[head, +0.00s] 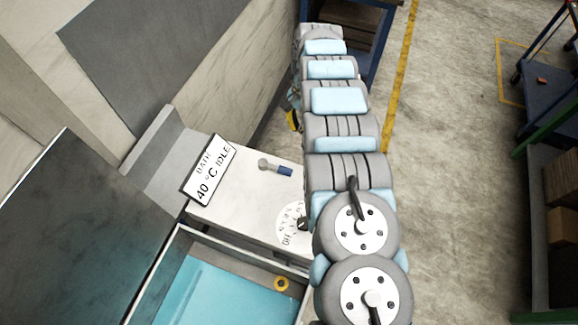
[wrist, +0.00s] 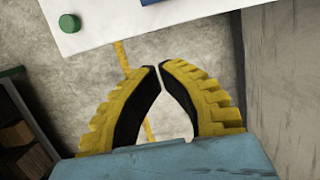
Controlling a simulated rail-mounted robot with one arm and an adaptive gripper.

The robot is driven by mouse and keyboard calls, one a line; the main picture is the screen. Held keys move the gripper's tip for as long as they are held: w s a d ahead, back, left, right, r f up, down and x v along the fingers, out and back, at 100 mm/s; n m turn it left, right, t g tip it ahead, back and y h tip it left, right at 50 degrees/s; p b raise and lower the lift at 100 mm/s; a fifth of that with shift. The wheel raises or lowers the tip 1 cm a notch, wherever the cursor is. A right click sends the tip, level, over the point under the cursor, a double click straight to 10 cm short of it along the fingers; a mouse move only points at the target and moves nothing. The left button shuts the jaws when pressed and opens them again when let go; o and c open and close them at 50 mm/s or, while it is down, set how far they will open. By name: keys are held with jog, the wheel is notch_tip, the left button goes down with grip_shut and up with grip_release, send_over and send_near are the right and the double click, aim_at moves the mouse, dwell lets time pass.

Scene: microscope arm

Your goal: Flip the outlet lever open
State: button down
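A small lever (head: 277,168) with a grey round end and a blue end lies along the white top of the bath housing (head: 238,210) in the head view. It appears to be the outlet lever. My gripper (head: 293,119) shows only as a bit of yellow beyond the housing's far edge, mostly hidden by my arm. In the wrist view, my gripper (wrist: 160,66) has its yellow fingertips almost together, with nothing held between them. A blue patch (wrist: 149,2) is cut off at the top of that view; I cannot tell whether it is the lever.
A sign (head: 209,170) reads "BATH 40 °C IDLE". A dial (head: 291,223) is near my arm. The open bath (head: 180,240) holds blue water and a yellow ring (head: 281,284). The wrist view shows a white panel (wrist: 110,22) with a green button (wrist: 69,23).

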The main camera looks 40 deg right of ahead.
jog(key=shift+d, duration=0.15)
jog(key=shift+f, duration=0.1)
jog(key=p, duration=0.1)
send_near(293, 166)
notch_tip(293, 166, down, 5)
jog(key=d, duration=0.1)
jog(key=shift+s+a+f+p, duration=0.1)
jog(key=shift+a+f+p, duration=0.15)
jog(key=shift+a+p, duration=0.6)
jog(key=shift+s+a+f+p, duration=0.1)
jog(key=shift+a+f+p, duration=0.15)
jog(key=shift+a+p, duration=0.65)
jog(key=shift+d, duration=0.15)
jog(key=shift+s+p, duration=0.25)
jog(key=shift+p, duration=0.25)
